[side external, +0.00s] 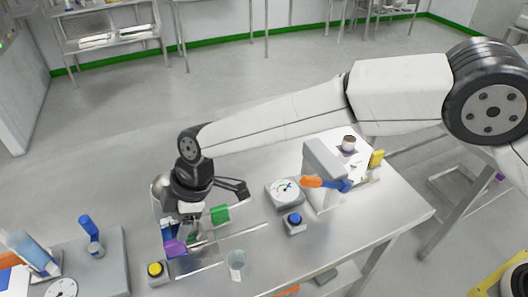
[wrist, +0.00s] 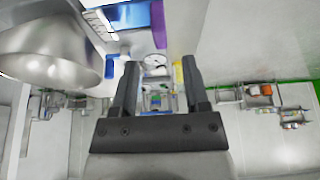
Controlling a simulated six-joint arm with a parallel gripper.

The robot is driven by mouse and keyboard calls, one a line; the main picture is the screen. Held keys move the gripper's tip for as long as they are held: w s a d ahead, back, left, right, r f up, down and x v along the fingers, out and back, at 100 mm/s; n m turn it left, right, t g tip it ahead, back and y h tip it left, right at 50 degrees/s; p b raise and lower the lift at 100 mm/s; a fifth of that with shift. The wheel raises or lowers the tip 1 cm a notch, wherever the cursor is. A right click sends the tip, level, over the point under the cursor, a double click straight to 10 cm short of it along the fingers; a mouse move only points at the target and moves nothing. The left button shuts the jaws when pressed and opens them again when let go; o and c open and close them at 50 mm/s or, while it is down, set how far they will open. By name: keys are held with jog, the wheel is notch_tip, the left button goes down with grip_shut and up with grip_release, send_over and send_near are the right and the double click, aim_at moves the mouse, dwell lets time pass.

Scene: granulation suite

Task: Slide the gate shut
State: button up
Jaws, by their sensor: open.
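I cannot single out the gate with certainty. In the side view a green block (side external: 220,213) stands on the bench just below my gripper in the picture, and it may be part of the gate. A silver rounded metal vessel (side external: 159,187) is partly hidden behind my wrist; a large metal bowl shape (wrist: 45,45) fills the upper left of the wrist view. My gripper (side external: 243,188) is open, its fingers pointing right over the bench. In the wrist view the two dark fingers (wrist: 160,75) stand apart, with nothing held between them.
A white dial (side external: 285,191) and a blue-button box (side external: 295,223) are to the right. A purple piece (side external: 175,248), a yellow-button box (side external: 156,272) and a clear cup (side external: 236,264) are near the front.

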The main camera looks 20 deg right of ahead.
aim_at(175, 241)
jog(key=shift+x, duration=3.75)
grip_shut()
